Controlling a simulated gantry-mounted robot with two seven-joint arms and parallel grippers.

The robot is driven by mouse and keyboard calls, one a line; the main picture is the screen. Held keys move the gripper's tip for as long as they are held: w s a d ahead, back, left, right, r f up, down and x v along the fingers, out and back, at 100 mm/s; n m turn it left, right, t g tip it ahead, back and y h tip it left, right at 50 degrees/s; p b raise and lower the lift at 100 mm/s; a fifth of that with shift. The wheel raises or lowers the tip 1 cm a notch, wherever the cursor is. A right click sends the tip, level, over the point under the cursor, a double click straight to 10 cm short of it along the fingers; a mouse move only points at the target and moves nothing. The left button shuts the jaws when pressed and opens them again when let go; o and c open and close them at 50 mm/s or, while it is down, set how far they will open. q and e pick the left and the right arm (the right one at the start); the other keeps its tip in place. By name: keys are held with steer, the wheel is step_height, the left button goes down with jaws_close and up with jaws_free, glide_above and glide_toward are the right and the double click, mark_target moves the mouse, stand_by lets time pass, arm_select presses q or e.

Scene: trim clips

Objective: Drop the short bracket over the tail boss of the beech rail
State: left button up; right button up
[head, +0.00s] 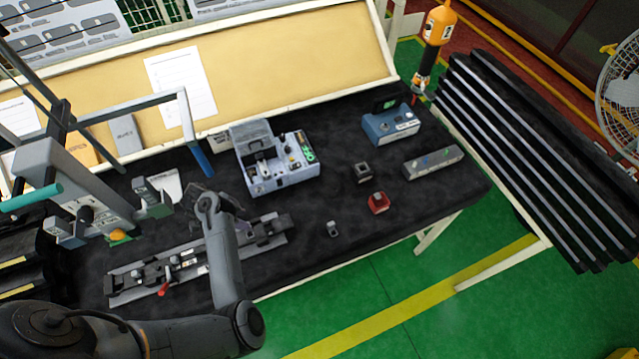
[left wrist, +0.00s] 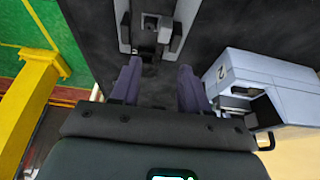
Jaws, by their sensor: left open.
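A long grey metal rail assembly (head: 135,285) with black clamps and a red-handled lever lies along the table's front left. No piece looks clearly like beech, and I cannot pick out the tail boss. A dark square piece with an opening (head: 363,171) and a smaller grey piece (head: 332,229) lie apart on the black table; I cannot tell which is the short bracket. My left gripper (head: 203,193) is above the table behind the rail, partly hidden by its own arm. In the left wrist view it is open and empty (left wrist: 158,88), with a grey clamp-like fixture (left wrist: 151,28) beyond it.
A blue-grey machine (head: 283,180) stands mid-table and shows at right in the wrist view (left wrist: 250,72). A blue box (head: 392,128), a long grey block (head: 433,162) and a red part (head: 378,203) lie further right. The front right of the table is clear.

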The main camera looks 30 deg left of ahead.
arm_select(q)
steer(key=shift+w+d+r, duration=0.2)
steer(key=shift+w+r, duration=0.35)
steer(key=shift+r, duration=0.15)
steer(key=w+d+r+n+b, duration=0.1)
steer(key=w+d+r+b, duration=0.15)
steer(key=w, duration=0.35)
steer(key=w+d+r+n+b, duration=0.1)
steer(key=w+d+r+b, duration=0.15)
steer(key=w, duration=0.25)
steer(key=w+d+r+n+y+b, duration=0.1)
steer(key=w+d+r+b, duration=0.1)
steer(key=d, duration=0.4)
steer(key=w+d+r+n+y+b, duration=0.1)
steer(key=w+d+n+b, duration=0.1)
steer(key=d, duration=0.5)
steer(key=shift+w+d+r, duration=0.15)
steer(key=shift+w+r, duration=0.25)
steer(key=shift+w, duration=0.35)
arm_select(e)
step_height(320, 180, down, 8)
steer(key=shift+d+r, duration=0.15)
steer(key=shift+r, duration=0.05)
